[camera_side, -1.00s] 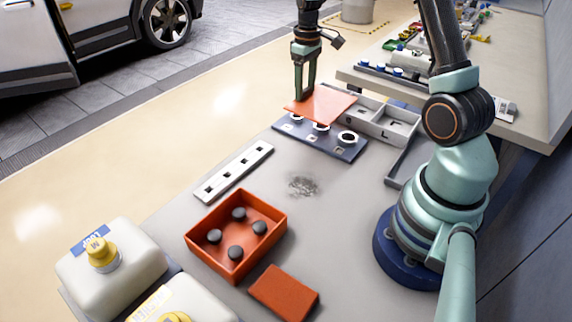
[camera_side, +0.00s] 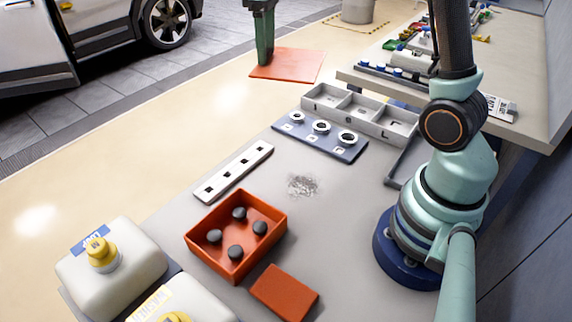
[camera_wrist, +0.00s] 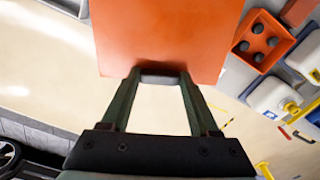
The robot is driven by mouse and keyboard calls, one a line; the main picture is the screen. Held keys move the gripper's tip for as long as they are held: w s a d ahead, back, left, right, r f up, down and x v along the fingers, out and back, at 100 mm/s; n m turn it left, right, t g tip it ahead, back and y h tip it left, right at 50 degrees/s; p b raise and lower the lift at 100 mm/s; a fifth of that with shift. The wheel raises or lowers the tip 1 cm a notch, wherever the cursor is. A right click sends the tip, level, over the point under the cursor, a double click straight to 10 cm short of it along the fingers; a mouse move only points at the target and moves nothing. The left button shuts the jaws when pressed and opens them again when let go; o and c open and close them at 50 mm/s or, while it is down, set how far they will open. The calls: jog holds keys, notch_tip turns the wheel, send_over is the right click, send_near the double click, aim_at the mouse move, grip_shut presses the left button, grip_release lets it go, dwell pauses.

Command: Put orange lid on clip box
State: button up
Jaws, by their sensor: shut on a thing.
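The orange lid (camera_side: 288,65) is a flat square plate. In the wrist view the lid (camera_wrist: 160,35) stretches out from the fingertips (camera_wrist: 160,78). The clip box (camera_side: 262,252) is an open orange-red tray with several dark round clips in it, on the near part of the bench. It also shows at the upper right in the wrist view (camera_wrist: 259,43). The lid is well apart from it.
An orange-red block (camera_side: 284,292) lies beside the clip box. White jugs (camera_side: 105,262) stand to its left. A white slotted strip (camera_side: 233,172), a blue plate with rings (camera_side: 312,148) and a grey compartment tray (camera_side: 358,115) lie farther back.

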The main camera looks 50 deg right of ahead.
jog(key=s+a+r+n, duration=0.1)
jog(key=s+a+n, duration=0.35)
jog(key=a, duration=0.65)
jog(key=s+a+r+n, duration=0.1)
jog(key=s+a+n, duration=0.35)
jog(key=a, duration=0.55)
jog(key=s+a+n, duration=0.4)
jog(key=a+n, duration=0.1)
jog(key=a, duration=0.6)
notch_tip(320, 180, down, 19)
jog(key=shift+s+f, duration=0.15)
jog(key=shift+f, duration=0.05)
jog(key=shift+f, duration=0.6)
jog(key=o, duration=1.4)
jog(key=shift+o, duration=0.2)
jog(key=shift+r, duration=0.15)
